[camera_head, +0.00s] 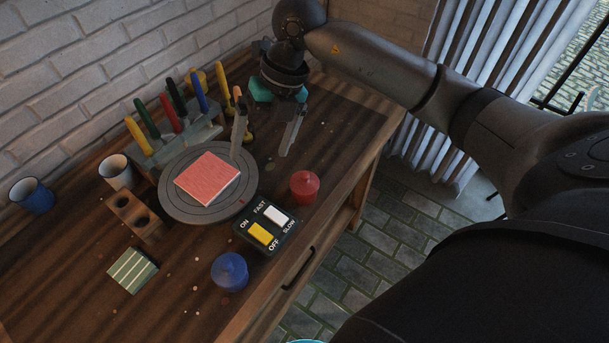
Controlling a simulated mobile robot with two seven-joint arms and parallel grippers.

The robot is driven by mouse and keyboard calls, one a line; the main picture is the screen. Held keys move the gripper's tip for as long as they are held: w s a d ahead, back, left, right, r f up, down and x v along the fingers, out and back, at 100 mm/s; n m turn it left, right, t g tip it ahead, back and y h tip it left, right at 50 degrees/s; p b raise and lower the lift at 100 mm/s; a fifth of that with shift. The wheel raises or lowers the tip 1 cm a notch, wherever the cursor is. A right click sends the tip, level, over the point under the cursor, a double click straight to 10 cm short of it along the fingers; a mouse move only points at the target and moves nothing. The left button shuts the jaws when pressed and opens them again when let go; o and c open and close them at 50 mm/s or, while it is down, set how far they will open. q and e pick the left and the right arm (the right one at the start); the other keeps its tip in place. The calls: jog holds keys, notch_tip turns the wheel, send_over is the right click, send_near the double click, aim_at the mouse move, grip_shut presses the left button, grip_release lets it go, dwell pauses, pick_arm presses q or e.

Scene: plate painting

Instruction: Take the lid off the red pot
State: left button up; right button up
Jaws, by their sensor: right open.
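The red pot (303,192) stands near the table's front edge at the right, with a red lid with a small knob on top of it. My right gripper (262,155) is open, with its two fingers pointing down, behind and to the left of the red pot. Its fingers are apart from the pot, and nothing shows between the fingertips. One finger overlaps the rim of the round grey turntable in the picture. My left gripper is not in view.
A switch box (264,225) sits just left of the red pot. A blue lidded pot (230,271) stands nearer the front. A pink square plate (207,179) lies on the turntable (176,208). A rack of colored tools (178,143) and cups (117,172) stand behind.

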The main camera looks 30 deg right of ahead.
jog(key=d+m+h, duration=0.2)
jog(key=d+h, duration=0.2)
jog(key=d, duration=0.4)
jog(key=b, duration=0.1)
send_over(305, 174)
jog(key=shift+g, duration=0.3)
jog(key=f, duration=0.9)
jog(key=shift+w+d, duration=0.25)
jog(key=shift+w, duration=0.1)
jog(key=f, duration=0.3)
jog(key=f+b, duration=0.1)
jog(key=shift+s+a+f, duration=0.2)
jog(key=shift+s+a, duration=0.1)
jog(key=shift+a, duration=0.05)
jog(key=shift+f, duration=0.45)
jog(key=shift+c, duration=0.2)
jog(key=c, duration=1.1)
